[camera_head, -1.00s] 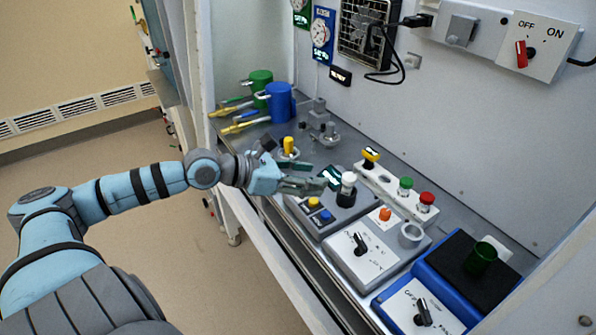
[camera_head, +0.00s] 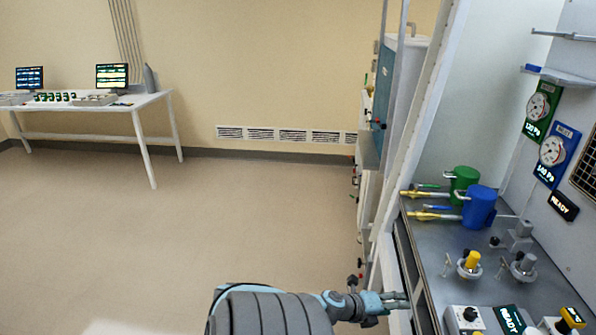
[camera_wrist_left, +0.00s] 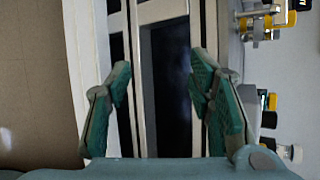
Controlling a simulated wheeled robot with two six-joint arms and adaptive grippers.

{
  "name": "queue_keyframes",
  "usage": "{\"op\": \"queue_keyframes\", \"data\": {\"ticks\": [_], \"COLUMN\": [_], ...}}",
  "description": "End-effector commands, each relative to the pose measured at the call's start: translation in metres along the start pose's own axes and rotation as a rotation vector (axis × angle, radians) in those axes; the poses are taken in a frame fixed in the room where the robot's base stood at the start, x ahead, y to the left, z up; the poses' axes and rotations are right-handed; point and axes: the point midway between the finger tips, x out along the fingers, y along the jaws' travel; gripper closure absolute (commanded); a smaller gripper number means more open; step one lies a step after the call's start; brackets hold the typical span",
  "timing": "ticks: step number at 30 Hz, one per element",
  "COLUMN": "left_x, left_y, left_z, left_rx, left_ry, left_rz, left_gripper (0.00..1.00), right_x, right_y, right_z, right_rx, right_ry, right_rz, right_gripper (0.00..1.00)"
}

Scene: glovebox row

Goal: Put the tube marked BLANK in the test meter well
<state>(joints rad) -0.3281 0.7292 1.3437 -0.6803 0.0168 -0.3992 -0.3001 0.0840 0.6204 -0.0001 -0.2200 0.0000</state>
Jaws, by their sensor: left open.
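My left gripper (camera_head: 398,300) is open and empty in the head view, at the front edge of the bench. In the left wrist view its two green fingers (camera_wrist_left: 165,85) stand apart, with only white frame bars and a dark gap beyond them. A grey unit with a lit READY display (camera_head: 510,319) is cut off at the bottom right of the head view; no well shows on it. A yellow-and-black top (camera_head: 572,317) shows beside it. I cannot read BLANK on anything. My right gripper is out of view.
Green (camera_head: 466,185) and blue (camera_head: 479,207) canisters stand at the back of the bench (camera_head: 445,258). A yellow-topped fitting (camera_head: 471,262) stands nearer. A white upright post (camera_head: 415,130) borders the bench on the left. Open floor (camera_head: 170,240) lies left of it.

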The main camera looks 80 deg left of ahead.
Motion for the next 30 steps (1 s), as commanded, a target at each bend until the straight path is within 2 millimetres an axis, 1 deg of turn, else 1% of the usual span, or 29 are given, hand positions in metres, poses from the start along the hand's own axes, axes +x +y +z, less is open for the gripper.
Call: {"op": "queue_keyframes", "data": {"ticks": [1,2,3,5,6,8,9,12,13,15,18,30], "left_x": [-0.005,-0.012,-0.025,-0.05,-0.07,-0.101,-0.12,-0.159,-0.167,-0.179,-0.183,-0.182], "left_y": [0.067,0.105,0.154,0.22,0.256,0.298,0.318,0.347,0.351,0.357,0.359,0.359], "left_z": [-0.014,-0.027,-0.049,-0.091,-0.123,-0.172,-0.201,-0.257,-0.269,-0.285,-0.289,-0.288], "left_rx": [-0.25,-0.4,-0.587,-0.841,-0.989,-1.173,-1.27,-1.433,-1.464,-1.504,-1.518,-1.513], "left_ry": [-0.065,-0.109,-0.169,-0.26,-0.32,-0.405,-0.456,-0.555,-0.575,-0.605,-0.616,-0.611], "left_rz": [0.116,0.187,0.278,0.417,0.505,0.625,0.695,0.825,0.849,0.886,0.898,0.894], "left_gripper": [0.52,0.52,0.52,0.52,0.52,0.52,0.52,0.52,0.52,0.52,0.52,0.52], "right_x": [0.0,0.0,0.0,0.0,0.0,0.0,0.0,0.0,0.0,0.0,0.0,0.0], "right_y": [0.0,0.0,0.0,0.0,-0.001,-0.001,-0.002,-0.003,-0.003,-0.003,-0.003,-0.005], "right_z": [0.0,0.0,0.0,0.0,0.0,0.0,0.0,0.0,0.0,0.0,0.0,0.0], "right_rx": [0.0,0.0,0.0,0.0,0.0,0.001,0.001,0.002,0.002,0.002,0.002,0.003], "right_ry": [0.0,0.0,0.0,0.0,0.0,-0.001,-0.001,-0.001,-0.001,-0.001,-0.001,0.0], "right_rz": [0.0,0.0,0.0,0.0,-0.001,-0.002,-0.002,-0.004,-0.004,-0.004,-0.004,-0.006], "right_gripper": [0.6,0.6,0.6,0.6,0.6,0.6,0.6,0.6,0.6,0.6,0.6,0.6]}}
